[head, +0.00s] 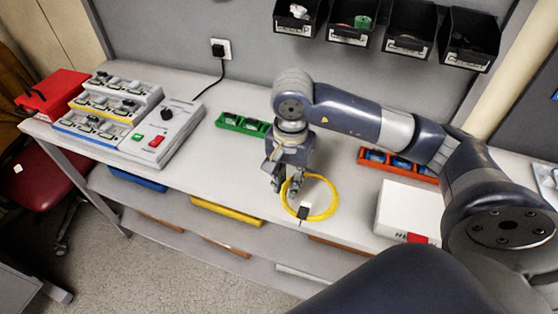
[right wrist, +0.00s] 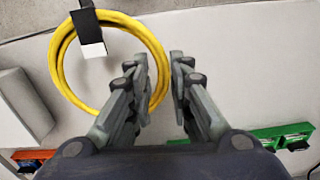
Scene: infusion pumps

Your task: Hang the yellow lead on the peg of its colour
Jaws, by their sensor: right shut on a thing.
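The yellow lead (head: 334,205) is a coiled ring with a black and white plug piece (head: 303,212) at its near side. It also shows in the right wrist view (right wrist: 60,72), with the plug piece (right wrist: 90,38) at the ring's far side. My right gripper (head: 280,186) is shut on the ring's edge; in the right wrist view its fingers (right wrist: 160,75) stand on either side of the yellow strand. I cannot tell whether the ring touches the bench. No coloured peg can be made out. My left gripper is not in view.
On the bench (head: 225,160) are a green tray (head: 241,124), an orange-red tray (head: 372,165), a white box (head: 404,208), a grey control box (head: 163,135), stacked module trays (head: 112,100) and a red case (head: 55,92). Black bins (head: 352,38) hang on the wall.

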